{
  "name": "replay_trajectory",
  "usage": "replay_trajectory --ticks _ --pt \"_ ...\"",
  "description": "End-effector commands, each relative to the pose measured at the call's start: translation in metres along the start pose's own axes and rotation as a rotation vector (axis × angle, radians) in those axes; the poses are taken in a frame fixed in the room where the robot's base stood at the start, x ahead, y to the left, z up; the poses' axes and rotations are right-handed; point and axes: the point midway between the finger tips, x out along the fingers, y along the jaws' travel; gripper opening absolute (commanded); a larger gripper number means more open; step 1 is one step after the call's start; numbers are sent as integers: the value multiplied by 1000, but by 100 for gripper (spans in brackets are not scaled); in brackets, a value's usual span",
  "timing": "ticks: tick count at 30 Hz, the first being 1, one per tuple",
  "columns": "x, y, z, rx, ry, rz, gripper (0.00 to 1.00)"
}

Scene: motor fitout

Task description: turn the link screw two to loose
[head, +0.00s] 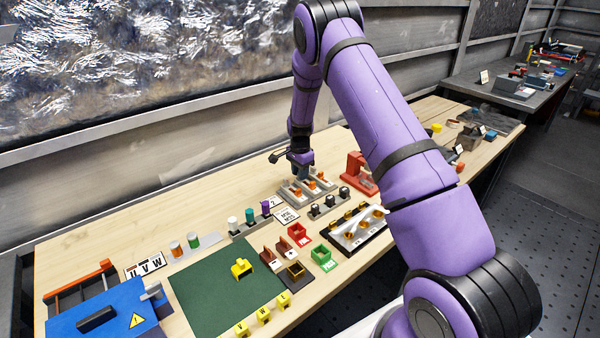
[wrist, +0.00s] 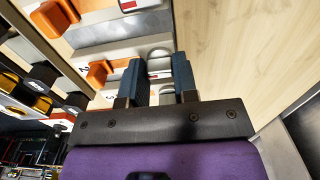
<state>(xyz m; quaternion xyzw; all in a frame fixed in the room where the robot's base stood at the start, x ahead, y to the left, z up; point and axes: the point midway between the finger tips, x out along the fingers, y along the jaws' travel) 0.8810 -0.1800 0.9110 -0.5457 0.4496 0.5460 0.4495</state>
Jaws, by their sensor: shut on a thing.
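In the head view my gripper (head: 300,160) points down at the far end of the grey link block (head: 290,200), which carries orange parts. In the wrist view my gripper's two dark blue fingers (wrist: 160,62) stand on either side of a grey rounded screw head (wrist: 160,54) on the block. The fingers are shut on this link screw. An orange link part (wrist: 98,73) lies just left of the fingers, with a partly readable mark beside it. The screw's turn angle and its number cannot be read clearly.
A red stand (head: 360,175) is close to the right of the block. Black knobs on a grey strip (head: 330,205) sit in front. A green mat (head: 215,285) and a blue box (head: 100,310) lie at the left. Bare wood runs behind the block.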

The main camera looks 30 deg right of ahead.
Motion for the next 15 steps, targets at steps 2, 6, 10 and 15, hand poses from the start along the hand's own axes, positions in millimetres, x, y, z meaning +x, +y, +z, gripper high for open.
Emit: replay_trajectory --ticks 2,6,10,15 --pt "0 0 0 -3 0 -1 4" --pt "0 0 0 -26 0 -1 4" --pt "0 0 -1 -77 0 -1 4" --pt "0 0 -1 -191 0 -1 4"
